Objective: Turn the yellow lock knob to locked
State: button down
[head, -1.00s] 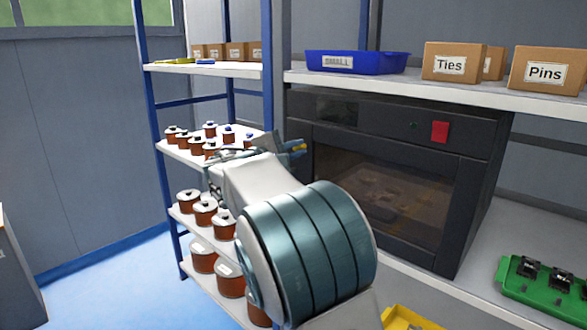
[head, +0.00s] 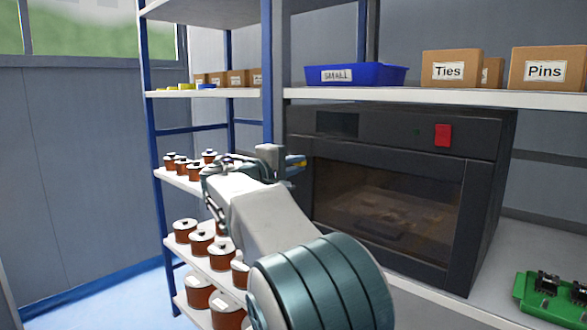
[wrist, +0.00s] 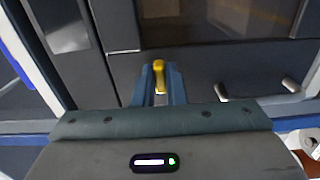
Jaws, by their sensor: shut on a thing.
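The yellow lock knob (wrist: 159,74) is a small upright bar in the wrist view, at the dark front of the oven (wrist: 190,75). My gripper (wrist: 160,82) has its two blue fingers on either side of the knob and is shut on it. In the head view my gripper (head: 294,163) is at the left edge of the black oven (head: 410,128), with only a bit of yellow showing at its tips. My arm hides the rest of the knob there. I cannot tell from these views whether the knob stands at locked.
A red button (head: 443,135) is at the oven's upper right. Left of my arm, copper coils (head: 185,232) stand on a blue-posted rack. A blue SMALL tray (head: 355,75) and cardboard boxes (head: 452,70) are on the shelf above. A green tray (head: 550,297) is at lower right.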

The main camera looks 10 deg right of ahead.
jog(key=shift+d+f, duration=0.1)
jog(key=c, duration=1.5)
grip_release()
jog(key=p+v, duration=0.1)
jog(key=v, duration=1.3)
